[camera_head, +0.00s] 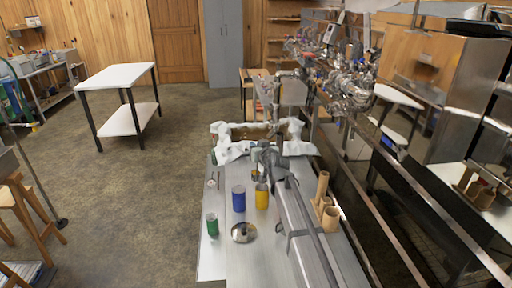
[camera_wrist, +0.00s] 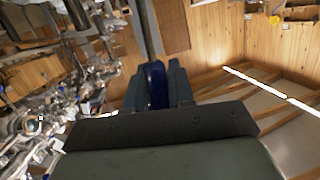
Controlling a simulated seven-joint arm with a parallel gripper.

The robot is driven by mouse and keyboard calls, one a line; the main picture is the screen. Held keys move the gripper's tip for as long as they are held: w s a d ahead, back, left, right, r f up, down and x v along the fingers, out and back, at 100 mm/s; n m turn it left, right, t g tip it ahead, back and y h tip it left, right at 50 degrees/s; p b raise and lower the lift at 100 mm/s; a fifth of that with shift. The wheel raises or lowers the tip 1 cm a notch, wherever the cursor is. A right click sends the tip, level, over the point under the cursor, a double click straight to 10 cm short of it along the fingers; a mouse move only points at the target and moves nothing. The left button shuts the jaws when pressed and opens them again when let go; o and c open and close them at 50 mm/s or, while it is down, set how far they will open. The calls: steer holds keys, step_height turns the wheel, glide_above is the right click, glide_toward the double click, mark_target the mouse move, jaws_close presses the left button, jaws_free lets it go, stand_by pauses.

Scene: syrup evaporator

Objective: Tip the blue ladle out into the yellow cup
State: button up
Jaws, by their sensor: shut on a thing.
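The yellow cup (camera_head: 262,197) stands upright on the metal table, just right of a blue cup (camera_head: 239,200). My arm reaches over the table from the front right, and my gripper (camera_head: 264,158) is above and just beyond the yellow cup. In the wrist view my gripper (camera_wrist: 158,88) is shut on the blue ladle (camera_wrist: 156,82), on its blue part, with a grey metal shaft running up from it. The ladle's bowl and anything in it cannot be made out. In the head view the ladle is mostly hidden by my gripper and arm.
A green cup (camera_head: 212,226) and a metal lid with a black knob (camera_head: 243,233) are on the near table. Wooden cylinders (camera_head: 323,186) stand right of my arm. A basin with white cloth (camera_head: 232,150) lies beyond. Metal pipework (camera_head: 350,88) rises at the back right.

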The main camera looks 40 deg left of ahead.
steer(key=w+d+f+m+y, duration=0.2)
steer(key=w+d+f+m, duration=0.2)
steer(key=f+m, duration=0.2)
steer(key=w+d+f+m+t+y, duration=0.1)
steer(key=w+d+f+m, duration=0.4)
steer(key=f+m, duration=0.2)
steer(key=shift+w+m+y, duration=0.3)
steer(key=shift+m+y, duration=0.1)
steer(key=shift+m, duration=0.4)
stand_by(4.3)
steer(key=shift+d+f, duration=0.1)
steer(key=shift+f, duration=0.1)
stand_by(1.4)
